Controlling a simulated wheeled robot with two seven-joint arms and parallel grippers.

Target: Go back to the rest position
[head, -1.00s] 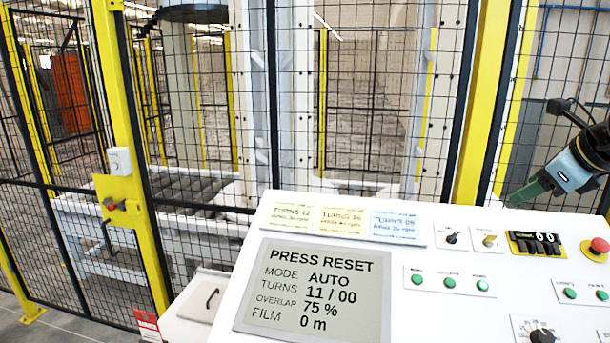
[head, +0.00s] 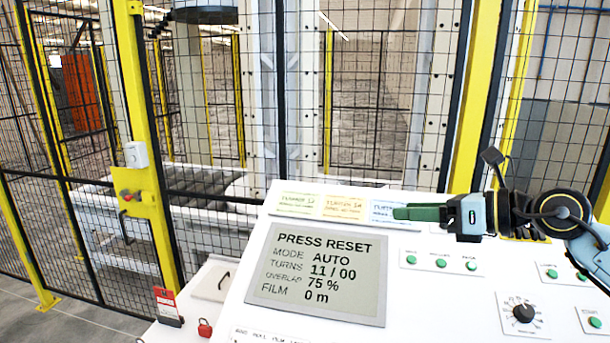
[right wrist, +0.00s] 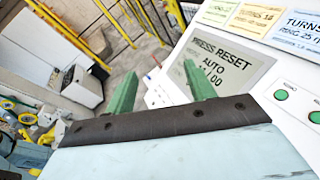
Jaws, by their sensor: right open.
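My right gripper (head: 420,213) reaches in from the right in the head view, over the upper part of the white control panel (head: 420,310). In the right wrist view its two green fingers (right wrist: 158,88) stand apart with nothing between them. The panel's screen (head: 315,270) reads PRESS RESET, MODE AUTO, TURNS 11 / 00, OVERLAP 75 %, FILM 0 m; it also shows in the right wrist view (right wrist: 228,58). The gripper hides part of the blue label (head: 385,218). My left gripper is in neither view.
The panel carries green buttons (head: 441,263) and a black dial (head: 523,312). Yellow-framed mesh fencing (head: 140,150) stands behind, with a roller conveyor (head: 120,225) beyond it.

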